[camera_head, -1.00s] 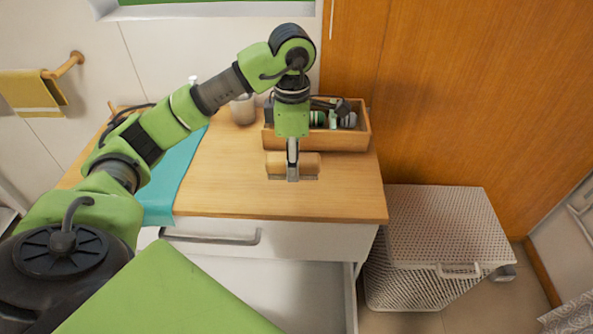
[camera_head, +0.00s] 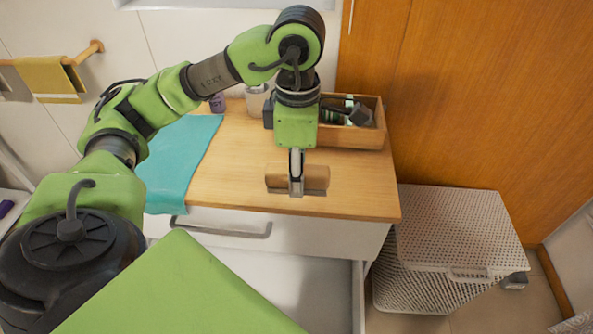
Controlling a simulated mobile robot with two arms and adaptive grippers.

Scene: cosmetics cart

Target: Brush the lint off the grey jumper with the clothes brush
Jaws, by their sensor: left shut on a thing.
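My left gripper (camera_head: 296,184) is shut on a wooden clothes brush (camera_head: 317,177), which lies crosswise in its jaws. The brush is over the front part of the wooden cart top (camera_head: 360,190); I cannot tell how high it is above the surface. The brush's underside is mostly hidden. No grey jumper is visible. My right gripper is not in view.
A wooden box (camera_head: 350,135) with bottles stands at the back right of the top. A teal cloth (camera_head: 175,170) drapes over the left side. A drawer (camera_head: 290,235) is below. A woven hamper (camera_head: 455,235) stands to the right.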

